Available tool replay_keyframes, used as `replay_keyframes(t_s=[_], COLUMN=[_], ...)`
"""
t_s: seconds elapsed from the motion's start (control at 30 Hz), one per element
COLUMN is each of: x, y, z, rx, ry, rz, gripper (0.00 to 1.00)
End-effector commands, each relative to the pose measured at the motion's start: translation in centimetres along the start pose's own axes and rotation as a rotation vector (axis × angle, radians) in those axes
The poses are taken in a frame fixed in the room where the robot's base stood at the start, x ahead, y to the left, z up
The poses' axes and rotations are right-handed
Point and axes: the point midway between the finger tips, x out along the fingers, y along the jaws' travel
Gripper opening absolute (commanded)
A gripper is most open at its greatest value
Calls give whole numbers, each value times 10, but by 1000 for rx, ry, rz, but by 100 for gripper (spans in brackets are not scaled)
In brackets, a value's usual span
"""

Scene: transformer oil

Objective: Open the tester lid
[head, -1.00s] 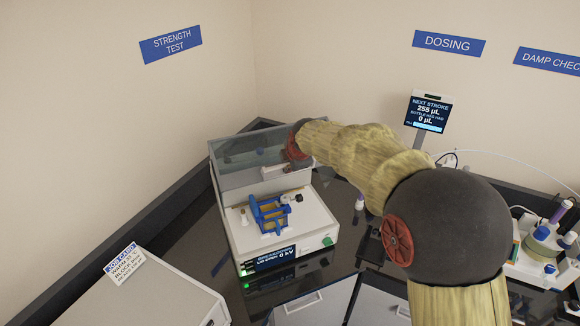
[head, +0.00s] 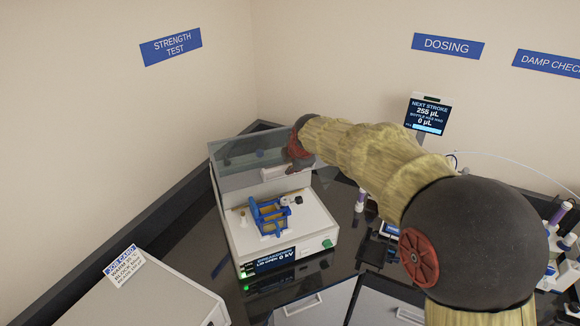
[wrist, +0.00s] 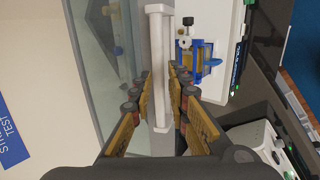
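The tester (head: 312,232) is a white box with a raised clear lid (head: 232,158). The lid stands about upright at the back of the tester, and the display in front reads lid open, 0 kV. A white bar handle (wrist: 158,30) runs along the lid; it also shows in the head view (head: 272,173). The fingertips are partly hidden by my wrist in the head view. A blue-framed cell (head: 268,216) sits in the uncovered tester top.
A white box with a job card (head: 124,264) stands at the front left. A dosing display (head: 428,114) and a purple-capped bottle (head: 360,200) stand to the right. The wall is close behind the lid. Some dark counter is free right of the tester.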

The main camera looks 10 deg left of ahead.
Motion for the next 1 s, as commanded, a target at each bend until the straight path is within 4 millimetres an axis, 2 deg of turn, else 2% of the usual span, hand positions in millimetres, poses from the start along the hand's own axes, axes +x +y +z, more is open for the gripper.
replay_keyframes(t_s=[0.03,0.2,0.43,0.6,1.0], x=[-14,-48,-79,-86,-87], y=[2,2,1,1,1], z=[0,0,0,0,0], rx=[0,0,0,0,49], ry=[0,0,0,0,0], rz=[6,5,2,1,0], gripper=[17,17,17,17,17])
